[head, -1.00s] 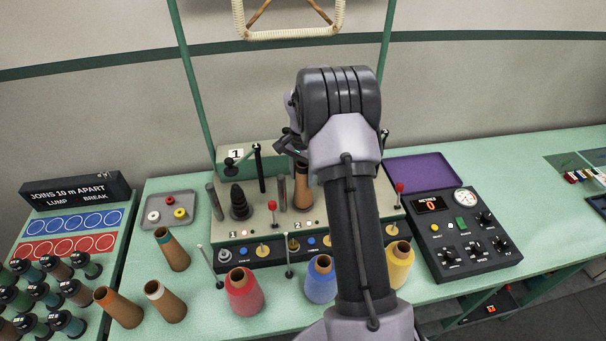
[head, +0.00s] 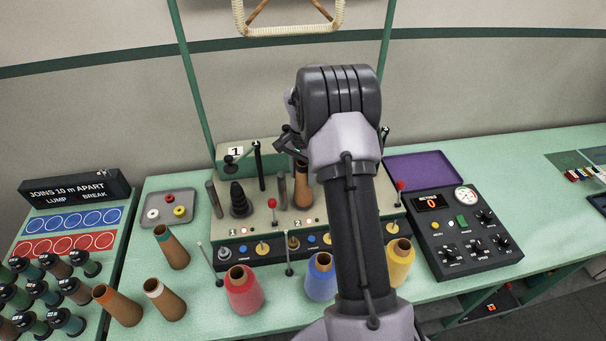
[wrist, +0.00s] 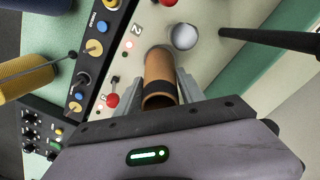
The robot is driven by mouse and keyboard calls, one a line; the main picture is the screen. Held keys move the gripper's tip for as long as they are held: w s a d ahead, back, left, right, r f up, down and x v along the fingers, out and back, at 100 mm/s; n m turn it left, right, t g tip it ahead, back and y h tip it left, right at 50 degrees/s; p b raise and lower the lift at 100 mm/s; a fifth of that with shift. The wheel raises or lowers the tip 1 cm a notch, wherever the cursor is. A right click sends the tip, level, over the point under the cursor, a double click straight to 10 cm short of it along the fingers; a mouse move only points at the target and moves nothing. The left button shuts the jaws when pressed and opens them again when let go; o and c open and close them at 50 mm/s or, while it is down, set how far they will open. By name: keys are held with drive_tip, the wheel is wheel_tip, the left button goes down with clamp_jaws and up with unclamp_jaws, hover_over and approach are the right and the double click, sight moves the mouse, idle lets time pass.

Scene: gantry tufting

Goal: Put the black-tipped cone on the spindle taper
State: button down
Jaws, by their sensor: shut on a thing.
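My gripper (wrist: 158,92) is shut on a brown cone (wrist: 159,72), with a finger on each side near its upper end. A dark band shows around the cone's open end in the wrist view. In the head view the cone (head: 303,195) is upright over the machine's deck at the station marked 2, partly hidden by my arm. I cannot tell whether its base touches the deck or what is inside it. A bare black stepped taper (head: 239,202) stands at the left station.
Grey posts (head: 282,190), a black rod (head: 259,166) and red-knobbed levers (head: 272,204) stand close by. Red (head: 243,290), blue (head: 320,278) and yellow (head: 400,263) yarn cones stand in front. Loose brown cones (head: 171,247) stand left. A control box (head: 462,232) is at right.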

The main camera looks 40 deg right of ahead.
drive_tip(key=c, duration=0.6)
unclamp_jaws()
drive_tip(key=shift+f, duration=0.1)
drive_tip(key=shift+c, duration=0.2)
wheel_tip(320, 180, up, 18)
drive_tip(key=p, duration=0.3)
drive_tip(key=s+a+r+n+t+b, duration=0.1)
drive_tip(key=s+a+n+b, duration=0.2)
drive_tip(key=a+b, duration=0.45)
drive_tip(key=s+a+n+t+b, duration=0.3)
drive_tip(key=s+a+b, duration=0.2)
drive_tip(key=s+a, duration=0.7)
drive_tip(key=s+a+f+n+t+y+b, duration=0.1)
drive_tip(key=s+a+f+n+y+b, duration=0.1)
drive_tip(key=s+a+f+b, duration=0.3)
drive_tip(key=s+a+f+n, duration=0.1)
drive_tip(key=s+a+f, duration=0.3)
drive_tip(key=s+f, duration=0.1)
drive_tip(key=shift+s+a+n+t, duration=0.3)
drive_tip(key=shift+s+n+t, duration=0.1)
drive_tip(key=shift+s, duration=0.35)
